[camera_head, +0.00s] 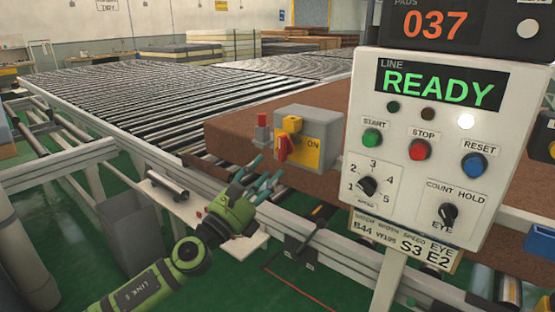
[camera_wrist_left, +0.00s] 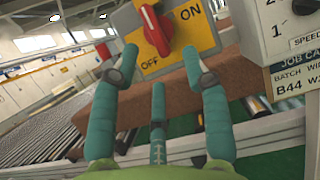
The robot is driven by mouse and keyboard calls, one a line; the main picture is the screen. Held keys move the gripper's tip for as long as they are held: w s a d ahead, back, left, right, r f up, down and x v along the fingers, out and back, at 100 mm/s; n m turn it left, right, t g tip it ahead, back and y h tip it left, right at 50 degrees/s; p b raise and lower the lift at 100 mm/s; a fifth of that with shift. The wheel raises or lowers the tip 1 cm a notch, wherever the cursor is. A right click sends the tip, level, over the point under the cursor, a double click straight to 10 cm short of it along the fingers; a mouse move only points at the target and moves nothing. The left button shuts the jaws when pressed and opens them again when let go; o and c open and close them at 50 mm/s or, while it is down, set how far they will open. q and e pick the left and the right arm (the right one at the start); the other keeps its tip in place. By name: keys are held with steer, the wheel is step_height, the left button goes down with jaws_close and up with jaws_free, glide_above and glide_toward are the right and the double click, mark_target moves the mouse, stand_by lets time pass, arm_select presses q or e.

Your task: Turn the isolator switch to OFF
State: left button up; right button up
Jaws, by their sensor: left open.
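The isolator switch is a red rotary handle (camera_head: 283,148) on a yellow plate (camera_head: 306,160) on the front of a grey box (camera_head: 318,126). In the left wrist view the red handle (camera_wrist_left: 155,31) stands near the top, with OFF printed below it and ON at its right. The handle is tilted, its lower end nearer the OFF side in that view; I cannot tell its exact setting. My left gripper (camera_head: 262,178) is open and empty, just short of the box. In the left wrist view its teal fingers (camera_wrist_left: 160,72) are spread below the handle, apart from it. My right gripper is not in view.
A control panel (camera_head: 435,160) reading READY stands close at the right of the switch. A red button post (camera_head: 262,133) stands left of the box. A brown pad (camera_head: 232,130) and roller conveyor (camera_head: 120,92) lie behind. A grey bin (camera_head: 130,222) stands at the left.

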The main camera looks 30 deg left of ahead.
mark_target(288, 147)
arm_select(q)
steer(key=x, duration=0.2)
steer(key=p+x, duration=0.1)
steer(key=x, duration=0.2)
steer(key=shift+w+a+p, duration=0.2)
steer(key=shift+w+p, duration=0.1)
steer(key=shift+s, duration=0.1)
jaws_close()
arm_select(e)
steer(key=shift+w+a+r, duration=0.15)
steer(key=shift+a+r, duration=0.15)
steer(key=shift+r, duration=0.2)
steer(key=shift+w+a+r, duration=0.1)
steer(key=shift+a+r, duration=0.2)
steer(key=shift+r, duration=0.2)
